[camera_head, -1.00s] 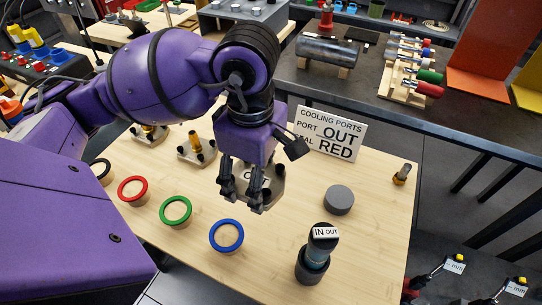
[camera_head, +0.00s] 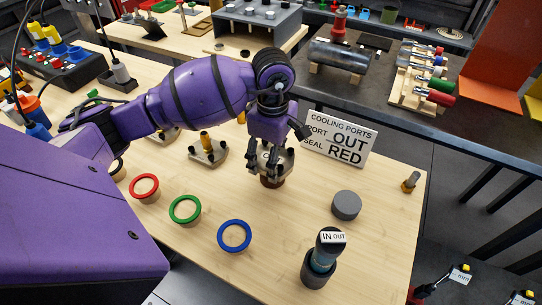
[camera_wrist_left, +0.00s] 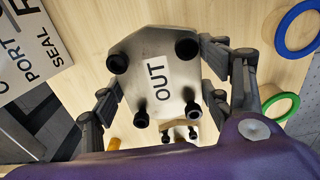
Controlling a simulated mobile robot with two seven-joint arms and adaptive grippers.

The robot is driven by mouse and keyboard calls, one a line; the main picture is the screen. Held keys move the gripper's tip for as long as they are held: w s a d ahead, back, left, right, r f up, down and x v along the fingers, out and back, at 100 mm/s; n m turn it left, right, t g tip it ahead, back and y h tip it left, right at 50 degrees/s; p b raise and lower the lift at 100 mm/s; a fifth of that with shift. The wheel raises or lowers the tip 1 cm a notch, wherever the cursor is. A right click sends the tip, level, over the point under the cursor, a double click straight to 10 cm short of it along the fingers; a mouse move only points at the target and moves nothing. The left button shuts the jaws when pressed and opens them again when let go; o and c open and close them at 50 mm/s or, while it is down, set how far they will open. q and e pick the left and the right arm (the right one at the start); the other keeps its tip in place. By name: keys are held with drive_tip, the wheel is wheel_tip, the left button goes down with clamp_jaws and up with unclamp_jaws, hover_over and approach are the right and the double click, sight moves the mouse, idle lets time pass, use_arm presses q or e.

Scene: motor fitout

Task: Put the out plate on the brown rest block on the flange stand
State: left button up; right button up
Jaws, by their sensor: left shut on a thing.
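The out plate (camera_wrist_left: 157,75) is a metal plate with black bolts and a white OUT label, held flat between the fingers of my left gripper (camera_wrist_left: 160,85) in the wrist view. In the head view the out plate (camera_head: 286,158) shows beside my left gripper (camera_head: 264,168), which is shut on it. A round brown block (camera_head: 272,182) shows directly under the plate; I cannot tell whether they touch. The fingers hide part of the plate and block. I cannot make out a separate flange stand. My right gripper is not in view.
The cooling ports sign (camera_head: 340,140) stands close behind the plate. Red (camera_head: 144,186), green (camera_head: 185,209) and blue (camera_head: 234,236) rings are at the front left. A grey disc (camera_head: 346,205) and an IN/OUT cylinder (camera_head: 320,260) stand right. The wood between is clear.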

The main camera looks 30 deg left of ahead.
use_arm(q)
drive_tip(key=shift+w+a+f, duration=0.1)
drive_tip(key=shift+w+f, duration=0.05)
drive_tip(key=shift+w, duration=0.15)
wheel_tip(320, 180, down, 3)
drive_tip(key=shift+w+f, duration=0.1)
drive_tip(key=shift+f, duration=0.05)
drive_tip(key=o, duration=1.6)
drive_tip(key=shift+f, duration=0.15)
drive_tip(key=shift+c, duration=0.2)
wheel_tip(320, 180, up, 12)
drive_tip(key=shift+r, duration=0.1)
